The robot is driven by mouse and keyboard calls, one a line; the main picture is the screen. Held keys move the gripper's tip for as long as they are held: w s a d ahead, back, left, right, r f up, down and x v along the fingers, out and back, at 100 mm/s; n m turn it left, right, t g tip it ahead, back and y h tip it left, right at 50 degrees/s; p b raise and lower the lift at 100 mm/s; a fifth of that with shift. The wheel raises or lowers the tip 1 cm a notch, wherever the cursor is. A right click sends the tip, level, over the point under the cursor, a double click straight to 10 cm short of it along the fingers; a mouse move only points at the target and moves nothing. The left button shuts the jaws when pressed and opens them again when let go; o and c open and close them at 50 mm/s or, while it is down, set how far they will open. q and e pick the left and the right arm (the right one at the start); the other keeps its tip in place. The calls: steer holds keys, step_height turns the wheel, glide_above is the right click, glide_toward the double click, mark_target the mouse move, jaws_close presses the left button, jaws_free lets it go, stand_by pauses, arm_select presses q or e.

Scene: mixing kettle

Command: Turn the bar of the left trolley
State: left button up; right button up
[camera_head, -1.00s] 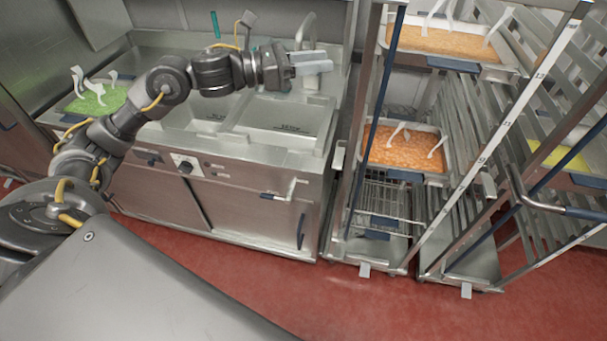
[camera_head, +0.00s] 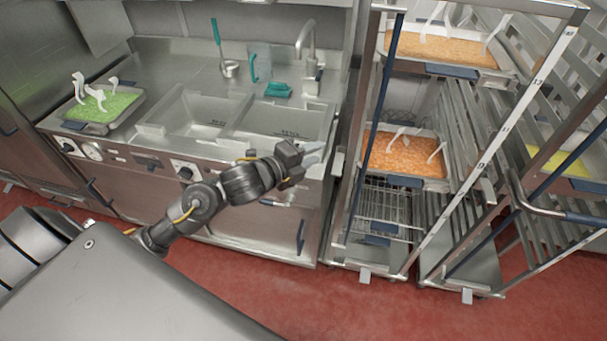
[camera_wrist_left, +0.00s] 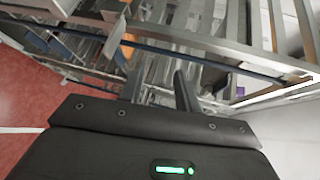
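The left trolley (camera_head: 348,205) is a tall metal rack. Its bar (camera_head: 381,95) is a dark blue upright rod along the front left side. In the left wrist view a dark rod (camera_wrist_left: 200,64) runs across just beyond my fingers. My left gripper (camera_head: 314,162) is in front of the sink unit, left of the trolley and apart from the bar in the head view. In the left wrist view the gripper (camera_wrist_left: 158,76) has its two fingers spread with nothing between them. My right gripper is not in view.
The trolley holds trays of orange food (camera_head: 405,152). A second trolley (camera_head: 540,205) with a curved handle stands at the right. The sink counter (camera_head: 150,143) has a green food tray (camera_head: 105,104) on it. The red floor (camera_head: 330,310) in front is clear.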

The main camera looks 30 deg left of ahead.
arm_select(q)
steer(key=s+f+n, duration=0.1)
steer(key=s+f+n+y, duration=0.1)
steer(key=f+n, duration=0.1)
steer(key=s+f+n+g, duration=0.1)
steer(key=shift+a+f+n+y, duration=0.3)
steer(key=shift+a+f, duration=0.05)
